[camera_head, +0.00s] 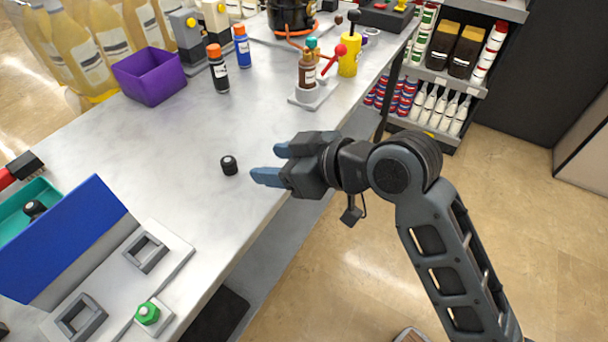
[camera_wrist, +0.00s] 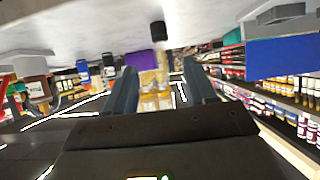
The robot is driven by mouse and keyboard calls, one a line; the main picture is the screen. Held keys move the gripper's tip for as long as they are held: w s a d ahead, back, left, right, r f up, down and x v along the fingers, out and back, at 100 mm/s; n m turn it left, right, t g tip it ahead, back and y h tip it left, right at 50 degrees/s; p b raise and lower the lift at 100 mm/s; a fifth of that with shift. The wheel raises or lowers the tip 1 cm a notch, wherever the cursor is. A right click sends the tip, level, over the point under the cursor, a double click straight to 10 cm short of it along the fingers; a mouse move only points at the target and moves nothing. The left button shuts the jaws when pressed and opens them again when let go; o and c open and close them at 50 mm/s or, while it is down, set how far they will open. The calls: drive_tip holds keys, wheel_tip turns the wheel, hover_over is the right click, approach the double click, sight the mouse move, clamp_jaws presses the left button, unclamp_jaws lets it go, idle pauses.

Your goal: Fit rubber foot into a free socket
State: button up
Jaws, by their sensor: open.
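A small black rubber foot (camera_head: 229,165) stands on the grey table. It also shows in the wrist view (camera_wrist: 158,33), near the top and beyond my fingertips. My gripper (camera_head: 267,163) is open and empty just right of this foot, not touching it. Its two fingers (camera_wrist: 161,90) are spread in the wrist view. Two square grey sockets, one (camera_head: 146,253) farther back and one (camera_head: 80,318) nearer, sit on a pale plate at lower left. Both look empty. A second black piece (camera_head: 35,209), similar to the foot, lies in the teal tray (camera_head: 12,221).
A blue panel (camera_head: 65,240) stands tilted beside the plate. A green knob (camera_head: 148,313) sits on its front corner. A purple bin (camera_head: 149,76), bottles (camera_head: 218,70) and a bottle stand (camera_head: 313,95) are farther back. The table between foot and plate is clear.

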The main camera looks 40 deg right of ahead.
drive_tip(key=shift+s, duration=0.1)
drive_tip(key=s+f+m+t+h, duration=0.1)
drive_tip(key=s+f+h, duration=0.1)
drive_tip(key=s, duration=1)
drive_tip(key=s+d+f+m+t+h, duration=0.1)
drive_tip(key=s+f+m+h, duration=0.1)
drive_tip(key=s, duration=1)
drive_tip(key=shift+d+f, duration=0.25)
drive_tip(key=shift+f, duration=0.3)
drive_tip(key=shift+o, duration=0.3)
drive_tip(key=s+a+r+t, duration=0.1)
drive_tip(key=s+r, duration=0.3)
drive_tip(key=s, duration=0.2)
drive_tip(key=shift+s+a+m, duration=0.25)
drive_tip(key=shift+s+m, duration=0.05)
drive_tip(key=shift+s, duration=0.1)
drive_tip(key=shift+f, duration=0.1)
